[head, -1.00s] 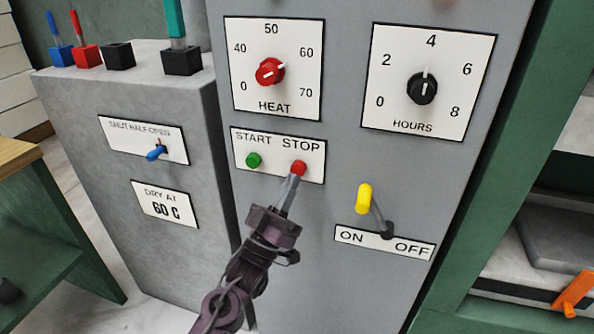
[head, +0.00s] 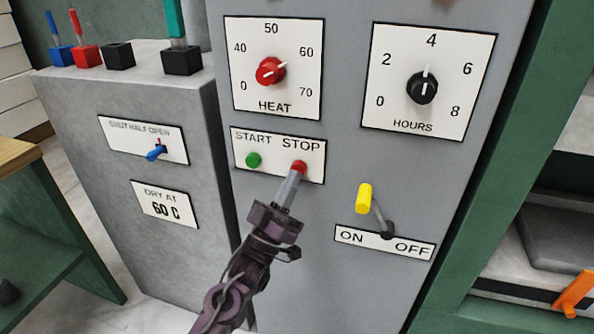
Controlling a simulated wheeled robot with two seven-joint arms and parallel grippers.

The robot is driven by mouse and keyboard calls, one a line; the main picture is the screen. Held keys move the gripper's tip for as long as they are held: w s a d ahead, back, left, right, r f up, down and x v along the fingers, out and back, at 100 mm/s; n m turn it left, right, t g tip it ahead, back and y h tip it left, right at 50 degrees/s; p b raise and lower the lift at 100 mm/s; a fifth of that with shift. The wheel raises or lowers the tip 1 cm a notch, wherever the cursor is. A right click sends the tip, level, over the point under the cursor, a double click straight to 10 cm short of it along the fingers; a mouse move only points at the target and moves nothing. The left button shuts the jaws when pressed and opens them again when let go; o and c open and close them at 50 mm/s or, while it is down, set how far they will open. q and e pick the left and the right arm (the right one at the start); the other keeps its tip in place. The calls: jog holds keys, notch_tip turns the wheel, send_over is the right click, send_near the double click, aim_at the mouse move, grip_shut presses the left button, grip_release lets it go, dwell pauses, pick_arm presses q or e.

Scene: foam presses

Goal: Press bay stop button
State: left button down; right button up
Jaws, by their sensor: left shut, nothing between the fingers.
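The red stop button (head: 299,166) sits under the word STOP on a white START/STOP plate (head: 312,174) on the grey cabinet front. The green start button (head: 253,160) is to its left. My left gripper (head: 295,174) is shut and empty, with its fingertips at the lower edge of the red button, covering part of it. I cannot tell whether the tips touch the button or how far it is pushed in. My right gripper is not in view.
Above are a red HEAT knob (head: 270,71) and a black HOURS knob (head: 422,88). A yellow-handled ON/OFF lever (head: 365,198) sticks out at the lower right. A blue lever (head: 156,153) is on the left cabinet. An orange handle (head: 574,294) is at far right.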

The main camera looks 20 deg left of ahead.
pick_arm(q)
jog(key=shift+w, duration=0.5)
dwell(0.3)
jog(key=shift+s, duration=0.15)
jog(key=shift+s+p, duration=0.3)
jog(key=shift+s, duration=0.55)
jog(key=shift+s+a+p, duration=0.1)
jog(key=shift+s+p, duration=1)
jog(key=shift+s, duration=1.4)
